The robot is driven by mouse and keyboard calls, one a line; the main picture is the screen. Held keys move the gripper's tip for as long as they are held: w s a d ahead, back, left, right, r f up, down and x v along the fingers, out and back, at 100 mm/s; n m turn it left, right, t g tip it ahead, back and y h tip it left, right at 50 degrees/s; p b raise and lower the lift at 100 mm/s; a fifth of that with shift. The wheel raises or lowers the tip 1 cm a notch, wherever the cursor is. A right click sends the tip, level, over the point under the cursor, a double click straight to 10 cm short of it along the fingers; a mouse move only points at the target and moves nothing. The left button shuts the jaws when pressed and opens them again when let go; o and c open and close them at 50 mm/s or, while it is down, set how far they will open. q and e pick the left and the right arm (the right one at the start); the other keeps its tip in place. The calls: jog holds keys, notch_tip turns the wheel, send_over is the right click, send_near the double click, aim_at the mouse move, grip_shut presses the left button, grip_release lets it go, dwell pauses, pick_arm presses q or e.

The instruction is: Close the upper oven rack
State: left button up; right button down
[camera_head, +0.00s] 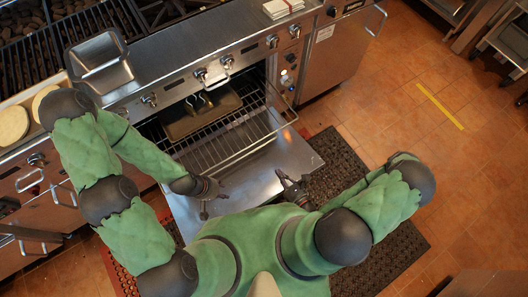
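The oven under the grill is open, with its door (262,172) folded down flat. A wire oven rack (225,143) sticks out of the oven over the door. A dark tray (190,127) sits further back in the oven opening. My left gripper (213,200) is at the near left end of the rack, above the door, with its fingers apart. I cannot tell whether it touches the rack. My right gripper (292,178) is over the right part of the door, in front of the rack and apart from it. Its fingers are apart and empty. A lower rack is not visible.
The grill counter (205,45) runs above the oven, with a metal pan (101,62) and knobs along its front. A dark floor mat (338,172) lies to the right of the door.

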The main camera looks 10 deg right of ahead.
jog(key=b+x, duration=0.2)
jog(key=x, duration=1.1)
jog(key=shift+b, duration=0.4)
